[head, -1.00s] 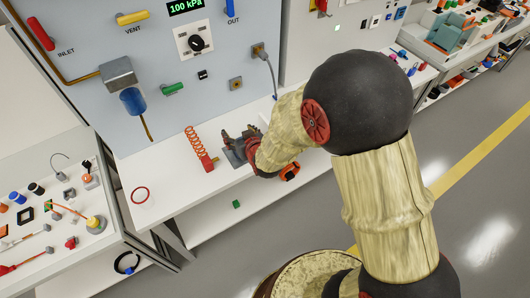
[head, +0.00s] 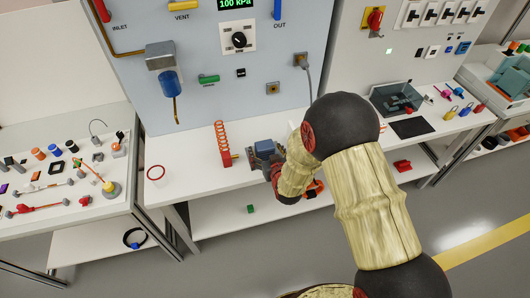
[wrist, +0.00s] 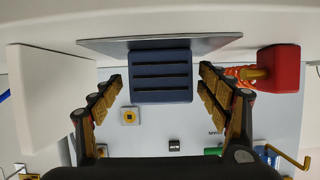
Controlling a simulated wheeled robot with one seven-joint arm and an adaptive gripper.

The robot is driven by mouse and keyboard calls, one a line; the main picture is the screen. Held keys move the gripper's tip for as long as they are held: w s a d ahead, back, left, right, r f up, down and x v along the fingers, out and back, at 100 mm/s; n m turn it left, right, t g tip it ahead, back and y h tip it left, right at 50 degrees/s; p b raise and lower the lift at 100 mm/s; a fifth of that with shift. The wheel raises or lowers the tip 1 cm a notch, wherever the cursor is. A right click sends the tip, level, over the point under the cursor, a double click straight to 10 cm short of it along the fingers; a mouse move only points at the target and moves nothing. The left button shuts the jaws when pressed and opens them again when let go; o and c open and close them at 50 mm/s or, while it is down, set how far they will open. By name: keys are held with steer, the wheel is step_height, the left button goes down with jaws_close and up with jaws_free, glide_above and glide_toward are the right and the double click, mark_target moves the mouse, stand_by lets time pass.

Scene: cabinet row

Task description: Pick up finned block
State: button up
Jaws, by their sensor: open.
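The finned block is a dark blue block with dark slots across its face. In the wrist view the finned block (wrist: 160,88) sits in the middle, against a thin grey plate (wrist: 100,44). My gripper (wrist: 161,79) is open, with one finger on each side of the block and a visible gap to each side. In the head view the block (head: 264,147) shows on the white bench, with my gripper (head: 273,169) close in front of it. My arm hides part of the bench there.
A red block with an orange coil (head: 221,146) stands left of the finned block; its red part (wrist: 279,68) is on the right in the wrist view. A white block (wrist: 48,100) is on the left there.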

steer(key=shift+w+a+f, duration=0.25)
steer(key=shift+w, duration=0.4)
steer(key=shift+c, duration=0.6)
steer(key=c, duration=1.3)
steer(key=shift+c, duration=0.7)
steer(key=shift+r, duration=0.2)
